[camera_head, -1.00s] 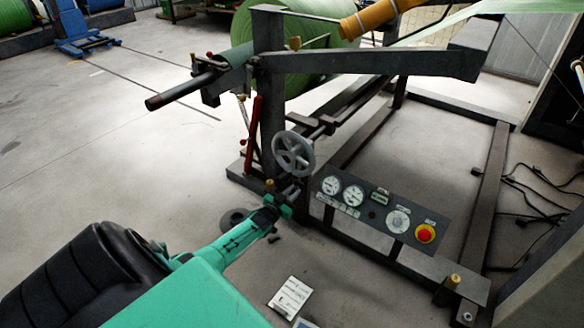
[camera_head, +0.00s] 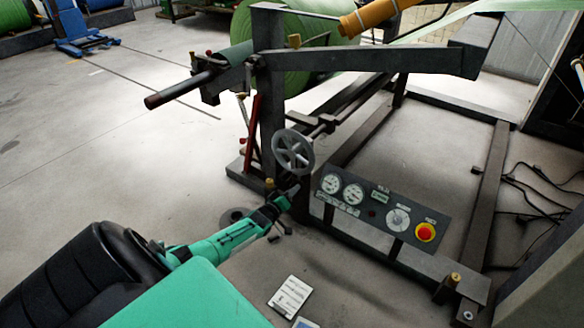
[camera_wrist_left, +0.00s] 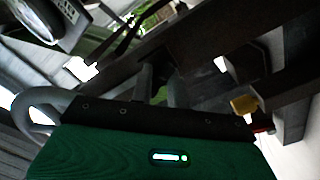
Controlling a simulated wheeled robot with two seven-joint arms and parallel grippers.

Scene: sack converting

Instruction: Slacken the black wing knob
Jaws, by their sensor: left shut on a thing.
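My left gripper (camera_head: 284,198) reaches in from the lower left to the upright post of the steel unwind frame, just below the grey handwheel (camera_head: 293,151). It is shut on the black wing knob (camera_head: 293,189), of which only a small dark part shows past the fingertips. The jaws hide the rest, so I cannot tell its angle. In the left wrist view the green gripper body and a black edge fill the bottom, and the knob cannot be made out there. My right gripper is not in view.
A gauge panel (camera_head: 374,199) with a red stop button (camera_head: 425,232) is right of my gripper. A brass-coloured knob (camera_head: 269,184) and red lever (camera_head: 253,133) are close by. A green roll (camera_head: 300,60) hangs behind. White cards (camera_head: 290,297) lie in front. Open floor is at left.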

